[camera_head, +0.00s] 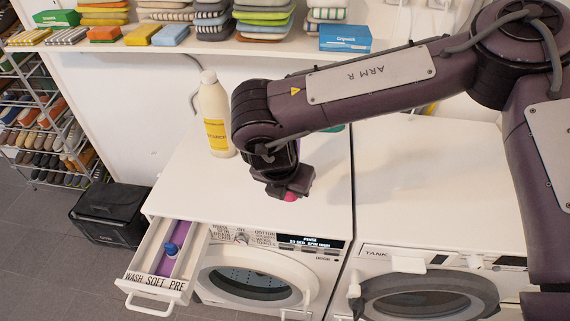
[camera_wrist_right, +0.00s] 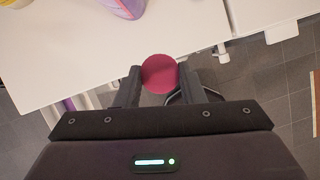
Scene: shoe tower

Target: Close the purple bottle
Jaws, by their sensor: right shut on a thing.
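My right gripper (camera_head: 286,188) is above the front part of the left machine's white top. It is shut on a round magenta cap (camera_wrist_right: 159,73), which sits between the two fingers in the wrist view. The cap's lower edge also shows under the gripper in the head view (camera_head: 290,197). A lavender bottle-like shape (camera_wrist_right: 124,7) stands on the white top at the upper edge of the wrist view, apart from the gripper. Only its lower part shows, so its mouth is hidden. My left gripper is not in view.
A white bottle with a yellow label (camera_head: 214,118) stands at the back left of the top. The detergent drawer (camera_head: 151,251) is pulled out, with purple and a blue piece inside. A second machine (camera_head: 420,292) stands at right.

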